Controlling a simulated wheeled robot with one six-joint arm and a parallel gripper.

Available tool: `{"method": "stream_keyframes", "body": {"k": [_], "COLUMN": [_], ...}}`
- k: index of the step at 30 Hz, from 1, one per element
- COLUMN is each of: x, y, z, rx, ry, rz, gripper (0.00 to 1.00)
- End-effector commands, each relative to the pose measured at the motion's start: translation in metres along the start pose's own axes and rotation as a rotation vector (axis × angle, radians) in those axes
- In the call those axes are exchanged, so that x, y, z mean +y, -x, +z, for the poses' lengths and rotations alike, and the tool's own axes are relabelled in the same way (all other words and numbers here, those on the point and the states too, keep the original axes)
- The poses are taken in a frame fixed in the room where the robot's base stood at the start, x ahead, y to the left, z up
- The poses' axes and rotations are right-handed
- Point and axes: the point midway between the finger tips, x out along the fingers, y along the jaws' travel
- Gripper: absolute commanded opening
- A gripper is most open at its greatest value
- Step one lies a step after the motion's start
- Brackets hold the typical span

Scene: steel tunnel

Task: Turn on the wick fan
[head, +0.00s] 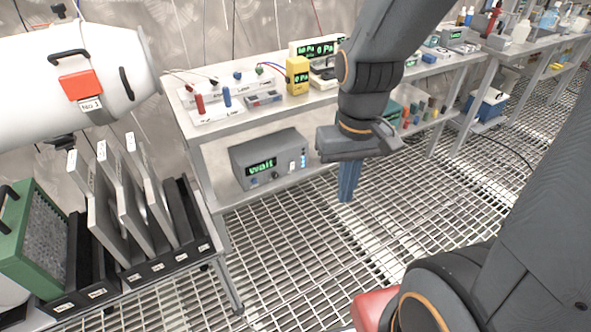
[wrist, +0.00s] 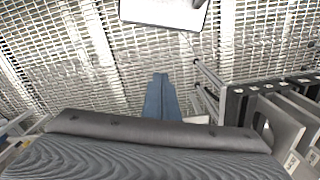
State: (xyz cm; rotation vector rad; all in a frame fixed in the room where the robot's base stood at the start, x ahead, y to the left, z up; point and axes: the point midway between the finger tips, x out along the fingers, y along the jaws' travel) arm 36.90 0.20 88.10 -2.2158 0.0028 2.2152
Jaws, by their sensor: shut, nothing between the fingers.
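No label that I can read names a wick fan, so I cannot tell for certain which thing it is. A green-framed box with a grey mesh face (head: 38,240) and a black handle stands at the far left on a rack. A grey box with a green "wait" display (head: 268,158), a knob and small switches sits on the lower shelf of the bench. My gripper (head: 347,198) points down over the grated floor, to the right of the grey box and apart from it. Its blue fingers (wrist: 160,80) are together and empty in the wrist view.
The black slotted rack (head: 155,270) holds several upright grey panels, also at right in the wrist view (wrist: 285,120). A white cylinder with a red box (head: 80,85) hangs above. The bench top (head: 215,128) carries a yellow meter (head: 297,75). Grated floor (head: 290,250) lies open in front.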

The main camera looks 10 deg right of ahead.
Motion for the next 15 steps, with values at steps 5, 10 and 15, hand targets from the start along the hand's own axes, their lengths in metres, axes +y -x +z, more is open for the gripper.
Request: {"method": "stream_keyframes", "body": {"k": [5,10,15], "x": [0.006,0.024,0.039], "y": [-0.021,-0.081,-0.149], "z": [-0.02,-0.084,-0.162], "rx": [0.042,0.183,0.372], "ry": [0.046,0.226,0.478], "rz": [0.011,0.054,0.128], "gripper": [0.0,0.0,0.0]}}
